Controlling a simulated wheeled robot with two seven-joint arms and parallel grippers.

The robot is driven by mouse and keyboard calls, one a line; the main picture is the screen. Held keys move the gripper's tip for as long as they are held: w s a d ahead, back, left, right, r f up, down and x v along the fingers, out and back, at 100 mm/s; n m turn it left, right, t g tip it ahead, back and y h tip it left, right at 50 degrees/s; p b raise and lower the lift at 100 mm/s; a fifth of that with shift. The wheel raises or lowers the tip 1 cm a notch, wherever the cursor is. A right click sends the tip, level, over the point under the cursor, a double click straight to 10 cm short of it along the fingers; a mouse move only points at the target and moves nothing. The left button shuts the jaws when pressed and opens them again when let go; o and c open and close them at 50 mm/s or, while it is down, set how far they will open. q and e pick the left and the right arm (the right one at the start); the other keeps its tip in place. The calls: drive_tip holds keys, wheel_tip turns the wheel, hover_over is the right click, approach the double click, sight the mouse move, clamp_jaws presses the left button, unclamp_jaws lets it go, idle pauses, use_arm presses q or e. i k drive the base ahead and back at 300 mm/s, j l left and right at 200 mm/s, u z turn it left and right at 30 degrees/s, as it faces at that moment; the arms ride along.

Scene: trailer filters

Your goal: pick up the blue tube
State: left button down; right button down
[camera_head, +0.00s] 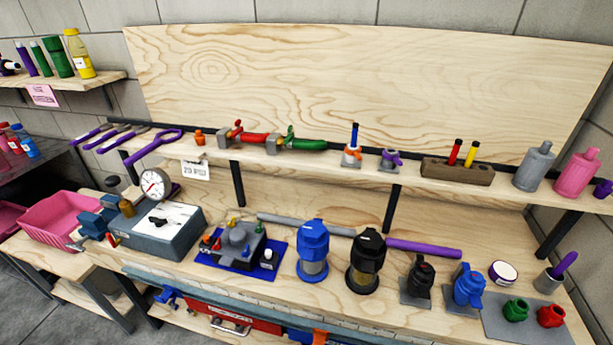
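A thin blue tube (354,136) stands upright on the narrow wooden shelf, in a small orange and white holder (352,156). A red tube (454,152) and a yellow tube (471,153) stand upright in a brown wooden block (457,171) further right on the same shelf. Neither of my grippers is in view.
A small holder with a purple part (390,157) stands just right of the blue tube. Below, the workbench carries a blue-capped filter (313,250), a black-capped filter (366,262), a grey pipe (306,225) and a purple pipe (424,247). A plywood board rises behind the shelf.

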sight(355, 125)
drive_tip(key=l+z, duration=0.5)
drive_tip(key=i+l+z, duration=0.2)
drive_tip(key=z, duration=0.25)
drive_tip(key=l, duration=0.1)
